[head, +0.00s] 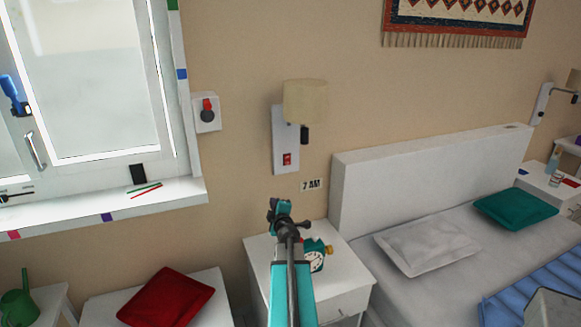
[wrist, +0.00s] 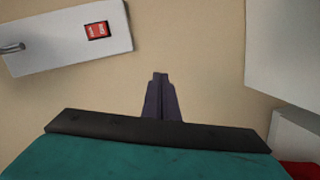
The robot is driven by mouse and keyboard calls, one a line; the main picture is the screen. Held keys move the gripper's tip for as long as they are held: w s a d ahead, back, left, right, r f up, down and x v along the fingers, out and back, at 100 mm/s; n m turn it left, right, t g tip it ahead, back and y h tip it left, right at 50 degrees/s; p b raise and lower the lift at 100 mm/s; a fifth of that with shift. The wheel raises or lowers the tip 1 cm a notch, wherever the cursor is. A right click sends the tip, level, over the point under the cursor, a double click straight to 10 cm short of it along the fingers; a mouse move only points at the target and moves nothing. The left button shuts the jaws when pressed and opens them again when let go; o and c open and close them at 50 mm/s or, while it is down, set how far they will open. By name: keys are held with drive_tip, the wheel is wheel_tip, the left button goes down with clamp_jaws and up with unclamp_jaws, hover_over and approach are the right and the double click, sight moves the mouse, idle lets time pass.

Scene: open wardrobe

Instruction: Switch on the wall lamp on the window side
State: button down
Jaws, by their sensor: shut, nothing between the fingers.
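The wall lamp (head: 305,101) on the window side has a beige shade and a white wall plate (head: 280,135). A red rocker switch (head: 287,159) sits low on the plate. In the wrist view the plate shows tilted at the upper left, with the red switch (wrist: 97,30) near its end. My gripper (wrist: 160,76) is shut and empty, pointing at bare wall to the lower right of the switch and apart from it. In the head view my gripper (head: 279,206) is below the lamp, above the nightstand; its fingertips are hard to make out.
A nightstand (head: 345,303) with a teal alarm clock (head: 314,256) is beside my arm. The white headboard (head: 400,178) stands to the right. A socket with a red-and-black knob (head: 207,111) is by the window. A second lamp (head: 541,103) is at far right.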

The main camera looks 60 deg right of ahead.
drive_tip(key=s+d+r+n+t+y+p, duration=0.1)
drive_tip(key=s+d+r+n, duration=0.4)
drive_tip(key=s+d+r, duration=0.2)
wheel_tip(320, 180, up, 4)
drive_tip(key=shift+s+f+t, duration=0.15)
drive_tip(key=shift+s+t, duration=0.15)
drive_tip(key=shift+s, duration=0.75)
drive_tip(key=shift+w+d, duration=0.1)
drive_tip(key=shift+p+x, duration=1.1)
drive_tip(key=shift+x, duration=5.8)
drive_tip(key=shift+w+f, duration=0.15)
drive_tip(key=shift+s+a+f+p, duration=0.1)
drive_tip(key=shift+s+a+p, duration=0.2)
drive_tip(key=shift+s+a, duration=0.3)
drive_tip(key=b, duration=0.2)
approach(287, 165)
drive_tip(key=s+a+f, duration=0.2)
drive_tip(key=s+a, duration=0.2)
drive_tip(key=s, duration=0.2)
